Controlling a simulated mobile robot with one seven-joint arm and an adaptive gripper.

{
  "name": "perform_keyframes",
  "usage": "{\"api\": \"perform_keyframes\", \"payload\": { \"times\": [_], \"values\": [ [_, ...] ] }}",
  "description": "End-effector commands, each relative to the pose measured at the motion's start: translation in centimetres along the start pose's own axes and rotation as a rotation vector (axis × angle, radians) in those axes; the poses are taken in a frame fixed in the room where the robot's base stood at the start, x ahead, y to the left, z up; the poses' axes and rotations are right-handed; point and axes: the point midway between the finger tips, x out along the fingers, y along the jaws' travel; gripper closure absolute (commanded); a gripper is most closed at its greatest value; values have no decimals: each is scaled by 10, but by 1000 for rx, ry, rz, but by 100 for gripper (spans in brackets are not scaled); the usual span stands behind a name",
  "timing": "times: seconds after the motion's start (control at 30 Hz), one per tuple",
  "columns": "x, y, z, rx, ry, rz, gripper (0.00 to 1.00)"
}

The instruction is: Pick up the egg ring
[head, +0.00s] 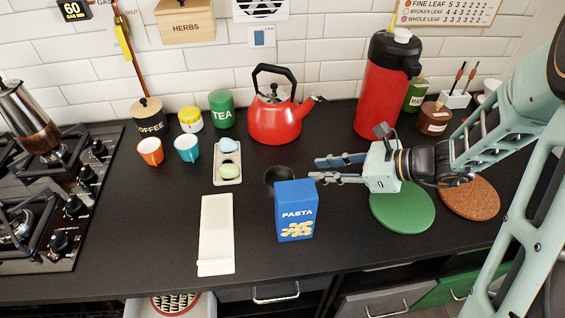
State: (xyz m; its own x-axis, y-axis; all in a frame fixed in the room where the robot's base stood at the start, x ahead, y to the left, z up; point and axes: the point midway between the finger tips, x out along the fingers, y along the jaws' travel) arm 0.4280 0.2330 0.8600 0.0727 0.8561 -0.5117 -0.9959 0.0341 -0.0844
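A low, dark, round ring-like thing (270,173) sits on the black worktop behind the blue pasta box, in the middle of the head view. It looks like the egg ring, but dark on dark I cannot tell its inside clearly. The pasta box (296,212) hides part of its near side. My gripper (316,170) points left, just right of the ring, with its two fingers apart and nothing between them. It appears apart from the ring; its exact height above the worktop is hard to tell.
A red kettle (274,120) stands behind the ring. A tray (228,178) with egg-shaped things and a long white rest (215,235) lie to the left. A green mat (403,215) lies below my gripper, and a red flask (385,90) stands behind it. The hob (60,200) is far left.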

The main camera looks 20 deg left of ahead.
Motion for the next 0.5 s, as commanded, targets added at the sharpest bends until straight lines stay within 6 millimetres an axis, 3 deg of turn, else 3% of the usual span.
{"api": "perform_keyframes", "payload": {
  "times": [0.27, 0.5],
  "values": [
    [2, 13, -2, 104, -141, -19, 78],
    [37, 14, 3, 105, -147, -16, 78]
  ]
}}
